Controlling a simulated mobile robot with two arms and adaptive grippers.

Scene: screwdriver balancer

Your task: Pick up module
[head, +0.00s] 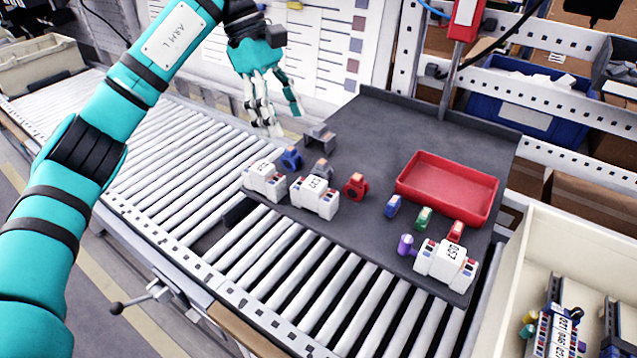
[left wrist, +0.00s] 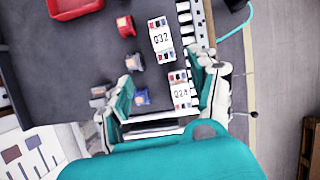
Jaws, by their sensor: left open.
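Three white modules with dark labels and coloured terminals lie near the front edge of the dark mat. The leftmost module (head: 265,181) is beside a second module (head: 315,196), and the third module (head: 445,264) is at the right front. My left gripper (head: 281,122) hangs open and empty above the mat's back left edge, behind the leftmost module. In the left wrist view, its open fingers (left wrist: 164,78) frame a module (left wrist: 181,93), near the right finger, and a blue part (left wrist: 141,97). Another module (left wrist: 161,36) lies beyond the fingers. My right gripper is not visible.
The dark mat (head: 385,125) lies over a roller conveyor (head: 180,160). A red tray (head: 445,187) sits on it at the right. Blue (head: 291,158), red (head: 356,186), green and purple parts stand around the modules. A beige bin (head: 535,250) is at the right.

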